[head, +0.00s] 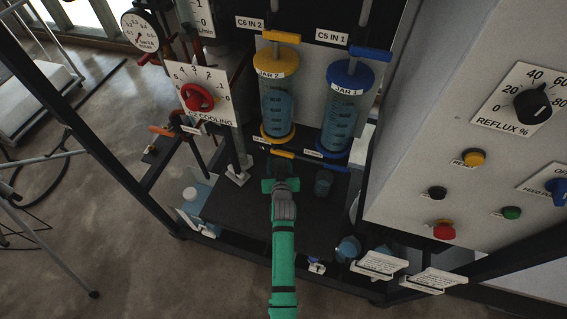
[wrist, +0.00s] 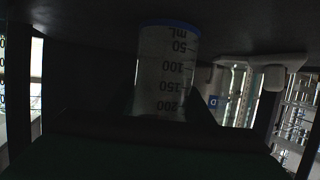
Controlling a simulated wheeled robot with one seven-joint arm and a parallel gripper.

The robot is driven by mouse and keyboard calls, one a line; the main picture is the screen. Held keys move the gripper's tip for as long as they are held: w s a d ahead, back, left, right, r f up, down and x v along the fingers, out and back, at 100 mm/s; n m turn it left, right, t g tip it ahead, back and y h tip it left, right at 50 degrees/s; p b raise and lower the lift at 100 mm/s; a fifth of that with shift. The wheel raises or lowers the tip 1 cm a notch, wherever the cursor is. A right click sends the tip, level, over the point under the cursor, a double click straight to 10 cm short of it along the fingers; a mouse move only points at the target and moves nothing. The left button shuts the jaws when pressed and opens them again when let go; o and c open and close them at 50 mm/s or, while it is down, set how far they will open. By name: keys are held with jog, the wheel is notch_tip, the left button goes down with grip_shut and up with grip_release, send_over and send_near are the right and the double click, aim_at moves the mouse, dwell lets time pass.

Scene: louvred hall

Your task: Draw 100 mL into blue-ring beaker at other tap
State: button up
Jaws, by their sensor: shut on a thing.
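My gripper (head: 280,174) reaches over the dark shelf (head: 235,207) below the yellow-capped JAR 2 (head: 278,97). In the wrist view it is shut on the clear blue-ring beaker (wrist: 166,70), which has black mL marks. That picture is upside down, and the blue ring is at the beaker's shelf end. I cannot tell whether the beaker touches the shelf or holds liquid. In the head view it is not clearly seen. The blue-capped JAR 1 (head: 342,108) stands to the right. Both jars hold bluish liquid. An orange tap handle (head: 281,153) and a blue one (head: 331,165) are below the jars.
Another small beaker (head: 323,183) stands just right of my gripper. A control panel (head: 480,110) rises at the right. A red cooling valve (head: 197,97) and dark frame posts border the left.

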jog(key=shift+s+a+f, duration=0.1)
jog(key=shift+a, duration=0.2)
jog(key=o, duration=1)
jog(key=shift+d, duration=0.1)
jog(key=shift+o, duration=0.2)
jog(key=shift+d, duration=0.15)
